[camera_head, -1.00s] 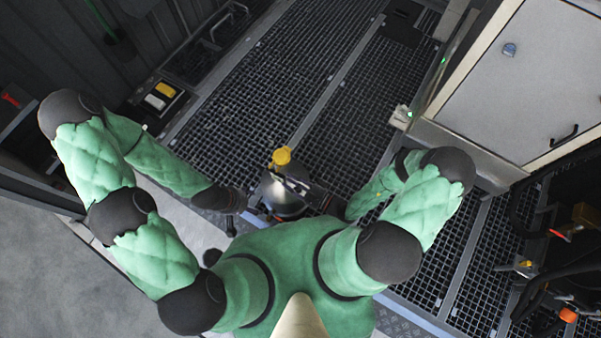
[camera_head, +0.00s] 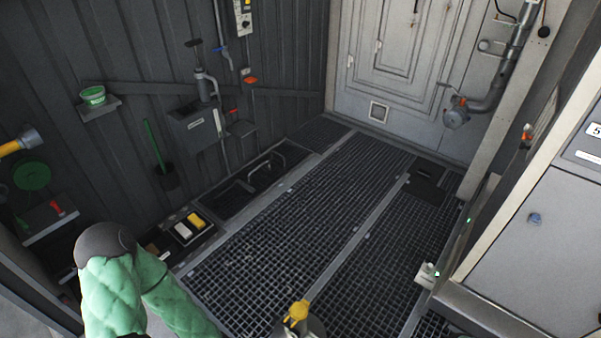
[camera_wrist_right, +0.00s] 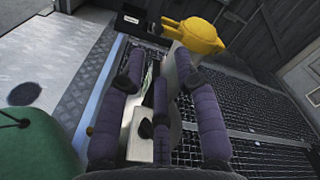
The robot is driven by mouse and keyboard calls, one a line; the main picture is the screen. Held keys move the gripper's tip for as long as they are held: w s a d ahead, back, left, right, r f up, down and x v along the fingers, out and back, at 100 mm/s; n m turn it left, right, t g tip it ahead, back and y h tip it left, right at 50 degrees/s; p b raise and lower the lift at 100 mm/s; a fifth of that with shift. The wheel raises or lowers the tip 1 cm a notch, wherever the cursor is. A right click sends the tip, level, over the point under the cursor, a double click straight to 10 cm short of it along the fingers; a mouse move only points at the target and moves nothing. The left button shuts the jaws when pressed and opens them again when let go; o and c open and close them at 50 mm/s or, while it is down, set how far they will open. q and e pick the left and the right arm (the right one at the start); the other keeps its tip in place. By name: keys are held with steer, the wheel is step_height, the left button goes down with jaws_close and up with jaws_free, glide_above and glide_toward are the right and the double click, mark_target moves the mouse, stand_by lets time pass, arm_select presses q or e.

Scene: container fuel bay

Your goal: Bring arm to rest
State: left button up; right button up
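My right gripper (camera_wrist_right: 158,68) shows in the right wrist view with its dark padded fingers spread apart, and I see nothing clamped between them. Just beyond the fingertips stands a grey vessel with a yellow cap (camera_wrist_right: 195,36); the right finger partly hides its body, and I cannot tell whether they touch. The same yellow cap (camera_head: 297,312) shows at the bottom edge of the head view. My left arm (camera_head: 112,290), in green padding, is bent at the lower left of the head view. Its gripper is below the frame.
A grating floor (camera_head: 335,200) runs clear toward the white door (camera_head: 405,60). A tray with yellow and white blocks (camera_head: 190,228) lies by the left wall. A grey cabinet (camera_head: 540,250) stands at the right. A wall sink (camera_head: 197,125) and green brush (camera_head: 157,145) are at the left.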

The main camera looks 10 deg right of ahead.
steer(key=s+a+r+n+g+y, duration=0.25)
steer(key=s+a+n+g, duration=0.3)
steer(key=g, duration=0.35)
steer(key=s+d+n+g+h+p, duration=0.2)
steer(key=s+d+n+g+h, duration=0.2)
steer(key=s+n+g+h, duration=0.25)
steer(key=w+d+r+n+t+h+p, duration=0.1)
steer(key=w+d+r+n+t+h, duration=0.1)
steer(key=w+r, duration=0.5)
steer(key=r+t+h, duration=0.1)
steer(key=h, duration=0.1)
steer(key=shift+w+d+r+h, duration=0.2)
steer(key=shift+w+h, duration=0.1)
steer(key=shift+w, duration=0.1)
